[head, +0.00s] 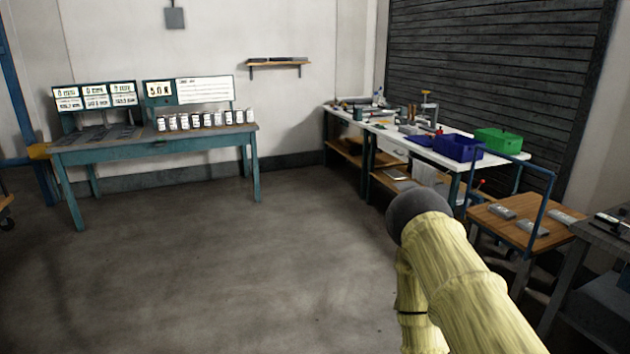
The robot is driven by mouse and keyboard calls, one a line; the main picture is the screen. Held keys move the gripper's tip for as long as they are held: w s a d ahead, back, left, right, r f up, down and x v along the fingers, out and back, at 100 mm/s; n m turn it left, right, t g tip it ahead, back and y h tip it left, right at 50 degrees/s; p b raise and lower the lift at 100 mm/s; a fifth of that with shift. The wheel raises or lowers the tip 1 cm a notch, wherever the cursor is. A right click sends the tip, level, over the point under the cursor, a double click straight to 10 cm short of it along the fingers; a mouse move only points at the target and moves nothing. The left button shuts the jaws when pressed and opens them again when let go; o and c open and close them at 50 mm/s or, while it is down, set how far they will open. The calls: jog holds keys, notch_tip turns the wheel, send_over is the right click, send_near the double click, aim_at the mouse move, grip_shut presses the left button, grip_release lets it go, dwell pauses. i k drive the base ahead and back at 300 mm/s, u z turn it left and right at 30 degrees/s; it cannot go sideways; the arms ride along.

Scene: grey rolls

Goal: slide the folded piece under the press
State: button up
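No folded piece can be made out for certain in the head view. Several small grey flat pieces (533,228) lie on the wooden top of a blue-framed trolley at the right; whether one is folded is too small to tell. A small upright device with a yellow top (427,104) stands on the white workbench (480,157); I cannot tell if it is the press. My pale yellow arm, with a dark grey rounded joint, reaches up from the lower right. My gripper is not in view.
A purple bin (458,148) and a green bin (498,141) sit on the workbench. The trolley (487,222) stands right of my arm, close to a dark table (604,232). A teal table (155,147) holds a row of jars. The middle floor is clear.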

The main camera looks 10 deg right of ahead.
aim_at(408, 131)
jog(key=z, duration=0.2)
jog(key=i, duration=1.75)
jog(key=z, duration=0.35)
jog(key=i, duration=1.95)
jog(key=z, duration=0.35)
jog(key=i, duration=1.5)
jog(key=z, duration=0.15)
jog(key=k, duration=0.6)
jog(key=u, duration=0.95)
jog(key=i, duration=0.85)
jog(key=u, duration=0.7)
jog(key=i, duration=1.05)
jog(key=z, duration=1.1)
jog(key=i, duration=0.7)
jog(key=z, duration=0.8)
